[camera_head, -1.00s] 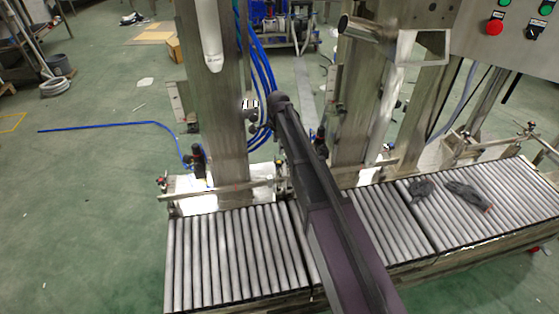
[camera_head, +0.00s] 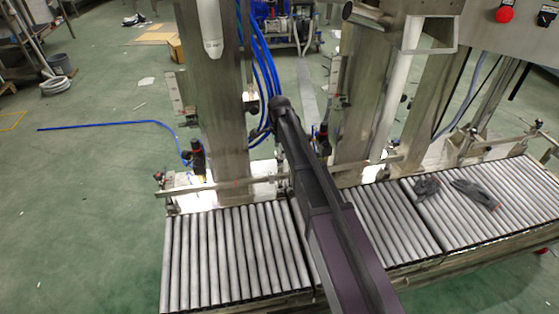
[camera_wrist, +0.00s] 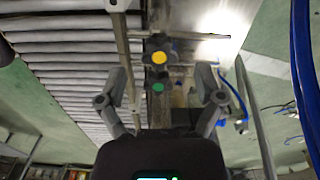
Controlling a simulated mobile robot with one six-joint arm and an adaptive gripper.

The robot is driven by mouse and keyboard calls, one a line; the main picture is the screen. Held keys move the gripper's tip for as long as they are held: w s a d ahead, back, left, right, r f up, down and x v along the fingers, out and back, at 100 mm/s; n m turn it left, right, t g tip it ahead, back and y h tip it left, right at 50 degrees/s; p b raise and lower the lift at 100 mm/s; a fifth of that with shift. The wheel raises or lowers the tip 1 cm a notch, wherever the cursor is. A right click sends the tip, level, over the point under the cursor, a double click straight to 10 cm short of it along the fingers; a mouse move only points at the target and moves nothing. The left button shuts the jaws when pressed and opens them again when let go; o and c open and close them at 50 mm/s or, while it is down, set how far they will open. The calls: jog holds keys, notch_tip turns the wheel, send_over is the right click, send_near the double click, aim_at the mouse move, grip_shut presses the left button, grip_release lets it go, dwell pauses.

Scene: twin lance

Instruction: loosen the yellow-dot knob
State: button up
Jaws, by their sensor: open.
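The yellow-dot knob (camera_wrist: 158,57) is a dark lobed knob with a yellow centre, in the upper middle of the wrist view. A similar knob with a green dot (camera_wrist: 158,87) sits just below it in that view. My gripper (camera_wrist: 162,72) is open, with one finger on each side of the two knobs. No contact between the fingers and the yellow-dot knob shows, and the exact distance in depth is unclear. In the head view my dark arm reaches across the conveyor and hides the gripper and both knobs.
Roller conveyors (camera_head: 235,260) run across the front, with a guide rail (camera_head: 235,188) behind them. Steel columns (camera_head: 222,120) and blue hoses (camera_head: 262,75) stand near my arm. Grey gloves (camera_head: 475,193) lie on the rollers at right. Green floor is open at left.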

aim_at(280, 161)
jog(key=shift+f+b, duration=1.15)
jog(key=shift+f, duration=0.25)
jog(key=c, duration=1.1)
